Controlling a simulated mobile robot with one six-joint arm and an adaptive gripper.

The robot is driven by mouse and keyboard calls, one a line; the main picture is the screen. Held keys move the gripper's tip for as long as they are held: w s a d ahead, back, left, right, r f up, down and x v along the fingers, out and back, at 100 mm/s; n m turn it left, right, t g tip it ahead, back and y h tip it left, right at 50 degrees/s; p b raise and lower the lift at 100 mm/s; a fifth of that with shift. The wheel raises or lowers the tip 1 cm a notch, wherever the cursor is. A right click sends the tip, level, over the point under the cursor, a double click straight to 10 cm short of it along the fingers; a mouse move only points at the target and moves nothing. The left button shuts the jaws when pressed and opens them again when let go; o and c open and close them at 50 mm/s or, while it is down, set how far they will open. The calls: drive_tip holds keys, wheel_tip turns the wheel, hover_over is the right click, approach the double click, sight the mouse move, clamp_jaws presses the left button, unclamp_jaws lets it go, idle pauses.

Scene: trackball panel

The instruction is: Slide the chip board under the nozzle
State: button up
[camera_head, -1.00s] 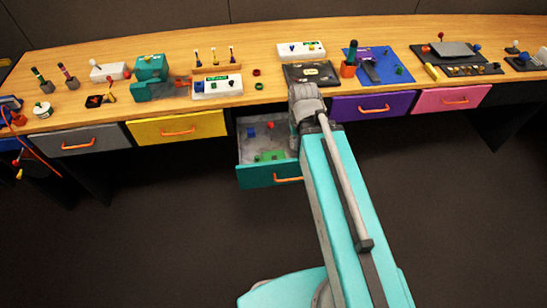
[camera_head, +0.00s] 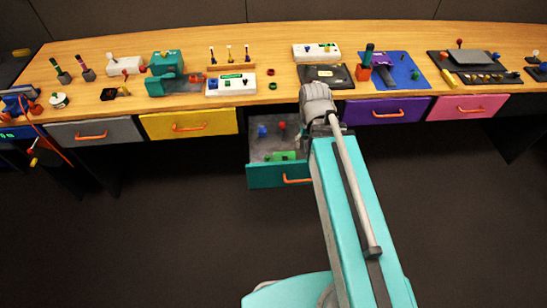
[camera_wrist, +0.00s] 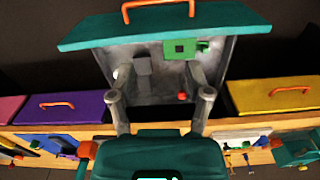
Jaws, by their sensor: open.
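A small green board with a dark square chip, likely the chip board (camera_wrist: 180,48), lies in the open teal drawer, near its front panel. It also shows in the head view (camera_head: 282,156). My gripper (camera_wrist: 160,75) is open and empty, its two fingers spread over the drawer in the wrist view, with the board beyond the fingertips. In the head view my wrist hides the gripper, at the drawer's right side. A teal machine (camera_head: 165,62) stands on the bench at the left; I cannot clearly make out a nozzle on it.
The teal drawer (camera_head: 265,178) is pulled out and also holds a blue piece (camera_head: 262,132) and a red knob (camera_head: 282,125). Yellow (camera_head: 188,124) and purple (camera_head: 385,111) drawers flank it, shut. Several devices crowd the bench top (camera_head: 285,60). The floor in front is clear.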

sight(267, 156)
drive_tip(key=w+a+f+m+b, duration=0.8)
drive_tip(key=w+a+f+b, duration=0.3)
drive_tip(key=w, duration=0.4)
drive_tip(key=shift+a+f, duration=0.25)
drive_tip(key=shift+a, duration=0.2)
drive_tip(key=shift+f, duration=0.15)
wheel_tip(267, 156, down, 14)
drive_tip(key=b, duration=1.3)
drive_tip(key=shift+r+b, duration=0.2)
drive_tip(key=shift+b, duration=0.15)
drive_tip(key=shift+c, duration=0.2)
clamp_jaws()
